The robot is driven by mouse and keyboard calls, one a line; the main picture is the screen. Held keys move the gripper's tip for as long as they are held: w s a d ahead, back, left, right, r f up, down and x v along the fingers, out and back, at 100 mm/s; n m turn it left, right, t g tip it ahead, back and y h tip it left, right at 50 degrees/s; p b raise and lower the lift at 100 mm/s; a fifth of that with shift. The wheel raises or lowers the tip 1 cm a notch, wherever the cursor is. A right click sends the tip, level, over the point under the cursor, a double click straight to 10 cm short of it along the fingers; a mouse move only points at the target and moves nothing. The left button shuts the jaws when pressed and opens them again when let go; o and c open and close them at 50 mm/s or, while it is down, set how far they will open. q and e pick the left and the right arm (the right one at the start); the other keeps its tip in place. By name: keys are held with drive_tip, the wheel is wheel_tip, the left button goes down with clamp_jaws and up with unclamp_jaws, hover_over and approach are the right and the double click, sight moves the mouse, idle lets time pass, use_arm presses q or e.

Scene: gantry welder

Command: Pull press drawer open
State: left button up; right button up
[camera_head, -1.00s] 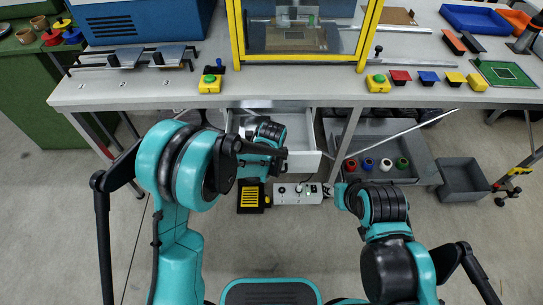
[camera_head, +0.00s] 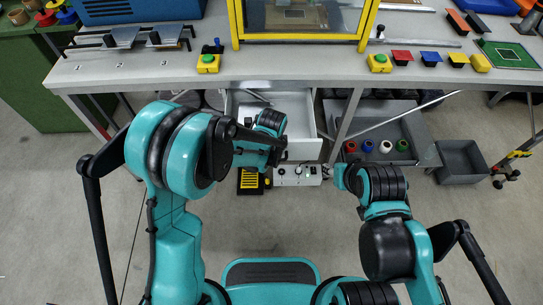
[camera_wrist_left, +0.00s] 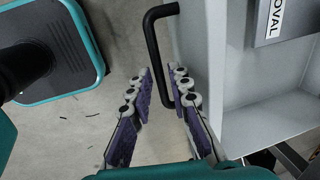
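The press drawer (camera_head: 308,149) stands open under the bench in the head view, its pale interior showing from above. In the left wrist view the drawer (camera_wrist_left: 198,45) is at the right, with a black bent handle (camera_wrist_left: 153,45) on its front. My left gripper (camera_wrist_left: 159,74) is open, with its two fingers on either side of the lower part of the handle. A gap shows between the fingers, and I cannot tell whether either pad touches the bar.
The workbench (camera_head: 150,72) has a yellow-framed press (camera_head: 300,43) above the drawer. A control box (camera_head: 297,175) is just below the drawer front in the head view. A grey bin with coloured spools (camera_head: 425,135) and an empty grey bin (camera_head: 462,160) stand right.

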use_arm(q)
wheel_tip(320, 180, up, 12)
drive_tip(key=s, duration=0.2)
drive_tip(key=shift+s+f, duration=0.1)
idle(0.6)
drive_tip(key=s+a+r+n+t, duration=0.2)
drive_tip(key=s+a+n, duration=0.4)
drive_tip(key=a+n, duration=0.3)
drive_tip(key=s+a+r+n+t, duration=0.3)
drive_tip(key=s+a+r+n, duration=0.2)
drive_tip(key=s+a+n, duration=0.2)
drive_tip(key=a+n, duration=0.1)
drive_tip(key=a, duration=0.1)
drive_tip(key=shift+s+a+r+n, duration=0.2)
drive_tip(key=shift+s+a+n, duration=0.1)
drive_tip(key=shift+n, duration=0.1)
